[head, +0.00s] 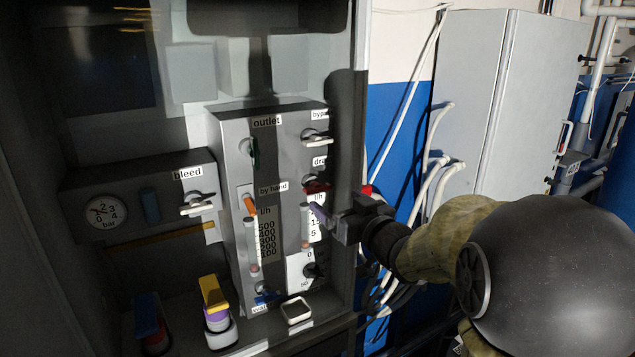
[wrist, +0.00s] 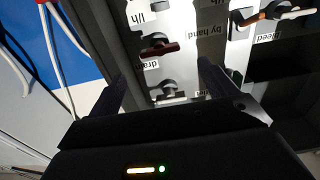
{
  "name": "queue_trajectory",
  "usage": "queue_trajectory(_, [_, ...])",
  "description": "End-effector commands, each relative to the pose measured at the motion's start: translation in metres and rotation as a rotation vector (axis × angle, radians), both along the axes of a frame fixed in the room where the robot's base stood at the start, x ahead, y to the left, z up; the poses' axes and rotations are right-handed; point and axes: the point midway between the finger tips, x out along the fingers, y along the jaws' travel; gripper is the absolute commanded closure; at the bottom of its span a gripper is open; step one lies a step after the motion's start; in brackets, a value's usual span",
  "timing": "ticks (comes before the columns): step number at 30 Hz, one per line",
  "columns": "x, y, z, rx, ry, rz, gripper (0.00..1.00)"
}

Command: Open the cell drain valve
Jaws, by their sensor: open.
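The cell drain valve (head: 316,187) has a dark red lever and sits under a partly hidden label starting "dra" on the right side of the grey panel (head: 285,125). In the wrist view the drain valve's lever (wrist: 160,49) lies roughly crosswise, upside down in the picture. My gripper (head: 343,210) is just right of and below the lever in the head view, and partly covers the panel's edge. In the wrist view my gripper (wrist: 163,76) is open, its fingers spread and empty, with the lever beyond the gap between them. I see no contact.
The bypass valve (head: 316,136) with a pale lever is above the drain valve. Flow tubes (head: 304,225) with scales stand below. An outlet valve (head: 254,152) and bleed valve (head: 196,203) are to the left. The cabinet edge (head: 360,80) and white hoses (head: 407,90) are close on the right.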

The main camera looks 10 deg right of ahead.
Motion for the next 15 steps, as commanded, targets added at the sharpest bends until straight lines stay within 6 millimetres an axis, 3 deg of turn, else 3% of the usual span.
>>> queue_trajectory(15, [0.074,0.025,0.002,0.001,0.003,0.002,0.16])
